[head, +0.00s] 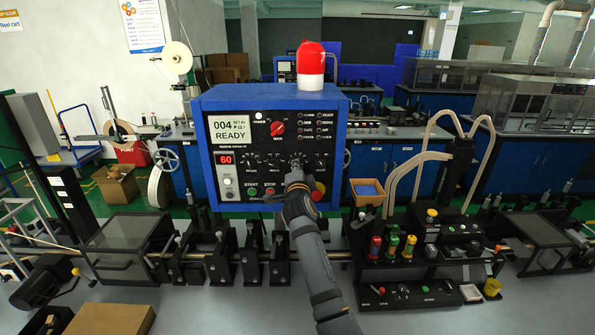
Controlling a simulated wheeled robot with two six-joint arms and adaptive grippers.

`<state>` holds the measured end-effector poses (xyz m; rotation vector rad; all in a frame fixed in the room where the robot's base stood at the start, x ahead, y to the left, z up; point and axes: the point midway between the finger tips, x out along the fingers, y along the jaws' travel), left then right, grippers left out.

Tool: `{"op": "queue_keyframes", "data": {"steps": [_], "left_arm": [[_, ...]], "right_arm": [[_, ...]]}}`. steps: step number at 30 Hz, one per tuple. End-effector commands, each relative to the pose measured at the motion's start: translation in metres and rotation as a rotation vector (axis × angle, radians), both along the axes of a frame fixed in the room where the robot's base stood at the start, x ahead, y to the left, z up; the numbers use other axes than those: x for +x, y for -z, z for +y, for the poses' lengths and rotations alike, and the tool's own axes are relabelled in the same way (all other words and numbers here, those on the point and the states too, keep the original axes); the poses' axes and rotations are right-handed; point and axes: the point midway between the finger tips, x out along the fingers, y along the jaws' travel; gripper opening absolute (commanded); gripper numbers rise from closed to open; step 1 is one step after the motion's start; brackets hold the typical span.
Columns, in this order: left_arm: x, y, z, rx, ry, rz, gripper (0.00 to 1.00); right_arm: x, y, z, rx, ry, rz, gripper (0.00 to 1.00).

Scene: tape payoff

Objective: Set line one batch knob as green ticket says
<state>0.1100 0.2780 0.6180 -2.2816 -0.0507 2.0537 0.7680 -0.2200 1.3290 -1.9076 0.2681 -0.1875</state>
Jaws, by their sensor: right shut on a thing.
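A blue control box (202,150) stands in the middle with a black front panel. A red knob (277,128) sits upper middle. A row of small knobs with scales runs below it; their labels are too small to read. My right gripper (295,174) reaches up to the panel and is shut on a knob (296,161) at the right of that row, mostly hidden by the fingers. I cannot make out a green ticket. My left gripper is out of view.
A red and white beacon (311,64) tops the box. A black rack (408,262) with colored bottles stands to the right.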

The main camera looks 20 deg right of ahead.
Motion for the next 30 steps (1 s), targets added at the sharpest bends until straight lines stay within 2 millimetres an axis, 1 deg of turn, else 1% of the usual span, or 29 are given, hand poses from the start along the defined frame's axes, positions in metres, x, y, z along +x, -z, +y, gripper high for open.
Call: {"op": "queue_keyframes", "data": {"steps": [1,5,12,21,30], "left_arm": [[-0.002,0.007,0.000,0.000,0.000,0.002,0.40],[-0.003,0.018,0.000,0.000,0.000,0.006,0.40],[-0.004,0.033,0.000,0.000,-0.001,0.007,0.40],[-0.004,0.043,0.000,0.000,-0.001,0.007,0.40],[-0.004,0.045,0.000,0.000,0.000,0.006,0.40]], "right_arm": [[0.000,0.005,0.000,-0.024,0.000,0.009,0.00],[0.000,0.005,0.000,-0.120,0.001,0.036,0.00],[0.000,0.005,0.000,-0.337,0.000,0.100,0.00],[0.000,0.004,0.000,-0.599,0.000,0.176,0.00],[0.000,0.004,-0.001,-0.798,-0.001,0.235,0.00]]}}
